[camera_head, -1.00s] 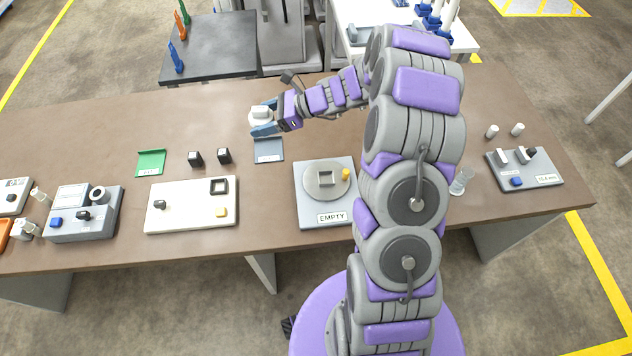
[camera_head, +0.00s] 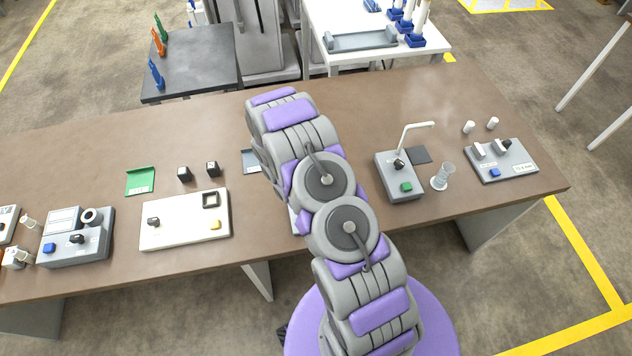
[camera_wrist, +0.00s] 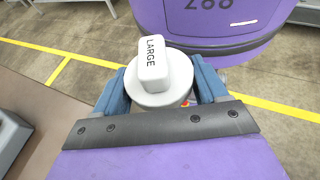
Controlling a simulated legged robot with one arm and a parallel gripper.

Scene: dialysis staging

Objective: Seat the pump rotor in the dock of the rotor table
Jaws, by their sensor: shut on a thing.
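The pump rotor (camera_wrist: 152,68) is a white round disc with a raised block on top marked LARGE. It shows in the wrist view, between the blue fingers of my gripper (camera_wrist: 161,86), which are shut on it. In the head view my arm hides both gripper and rotor. The rotor table is almost wholly behind my arm there; only a pale sliver of its left edge (camera_head: 294,221) shows. Its dock and label are hidden now. No dock shows under the rotor in the wrist view.
A white panel (camera_head: 160,236) and a green tray (camera_head: 141,181) lie left of my arm. A grey-blue pad (camera_head: 250,162) is partly hidden. A grey unit with a bent spout (camera_head: 398,183) and a clear beaker (camera_head: 442,177) stand right of it. Brown bench (camera_head: 90,150) is bare behind.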

